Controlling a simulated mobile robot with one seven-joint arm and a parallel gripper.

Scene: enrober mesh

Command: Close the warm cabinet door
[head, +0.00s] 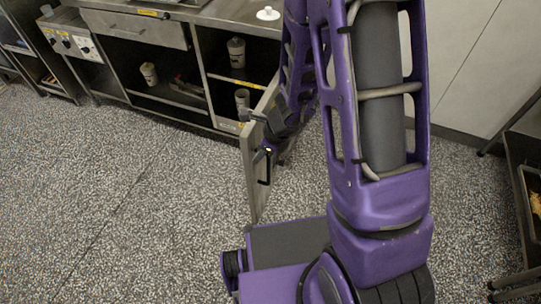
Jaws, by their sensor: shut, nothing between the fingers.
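The warm cabinet door (250,170) stands swung wide open, seen nearly edge-on, reaching out from the steel cabinet into the room. A dark bar handle (265,166) is on its right-hand face. My gripper (268,150) is shut and empty, at the door's right side close to the handle; I cannot tell if it touches the door. My purple arm hides part of the door and the hinge side. The open cabinet (222,97) shows shelves with a cup (236,52) on the upper one and another cup (242,98) lower down.
A steel counter (215,14) runs along the back with a white lid-like item (268,13) on top. Another open bay holds a cup (149,74). A dark rack (525,180) stands at the right edge. The speckled floor (110,200) on the left is clear.

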